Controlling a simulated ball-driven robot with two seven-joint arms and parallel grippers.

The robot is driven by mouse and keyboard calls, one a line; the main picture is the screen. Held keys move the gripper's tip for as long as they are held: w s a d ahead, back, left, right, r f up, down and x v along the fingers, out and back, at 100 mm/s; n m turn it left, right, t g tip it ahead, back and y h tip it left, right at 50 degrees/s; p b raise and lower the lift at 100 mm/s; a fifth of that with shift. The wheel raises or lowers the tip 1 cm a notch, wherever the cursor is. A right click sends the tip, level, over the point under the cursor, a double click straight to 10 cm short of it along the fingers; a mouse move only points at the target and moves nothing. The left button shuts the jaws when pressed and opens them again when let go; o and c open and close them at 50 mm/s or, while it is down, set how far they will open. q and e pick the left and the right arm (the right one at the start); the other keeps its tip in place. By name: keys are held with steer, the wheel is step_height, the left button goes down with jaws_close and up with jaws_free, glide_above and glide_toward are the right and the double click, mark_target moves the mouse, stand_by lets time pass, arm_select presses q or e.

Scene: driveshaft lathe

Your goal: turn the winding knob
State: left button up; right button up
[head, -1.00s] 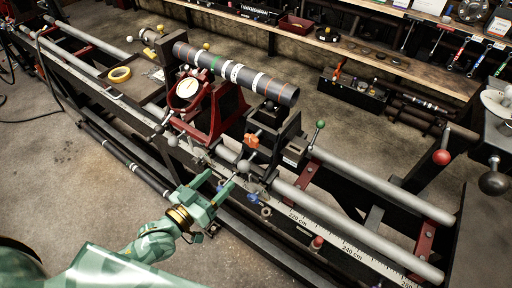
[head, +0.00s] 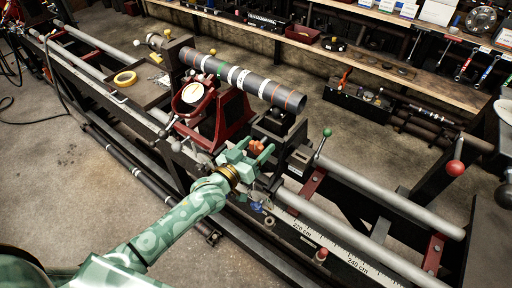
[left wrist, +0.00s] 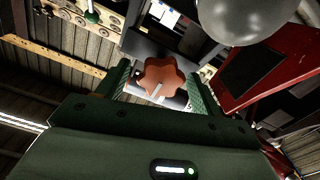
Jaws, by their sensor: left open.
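The winding knob, seen as an orange lobed knob (head: 257,146), sits on the dark block beside the red stand. My left gripper (head: 254,151) is at this knob, with its two green fingers spread. In the left wrist view the knob (left wrist: 163,76) shows between the open fingers (left wrist: 160,88), with a finger on each side. I cannot tell whether either finger touches it. My right gripper is not in view.
A dark striped shaft (head: 250,82) lies above. A green-tipped lever (head: 327,132) stands to the right. A grey ball (left wrist: 245,15) looms close in the wrist view.

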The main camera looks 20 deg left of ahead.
arm_select(q)
steer(key=shift+w, duration=0.1)
steer(key=c, duration=1)
steer(key=shift+m, duration=0.3)
steer(key=shift+r+m+p, duration=0.1)
steer(key=shift+m+p, duration=0.4)
steer(key=shift+d+m+p, duration=0.1)
steer(key=shift+m+p, duration=0.35)
steer(key=shift+m, duration=0.75)
steer(key=m, duration=0.5)
steer(key=shift+d+p, duration=0.1)
steer(key=shift+p, duration=0.3)
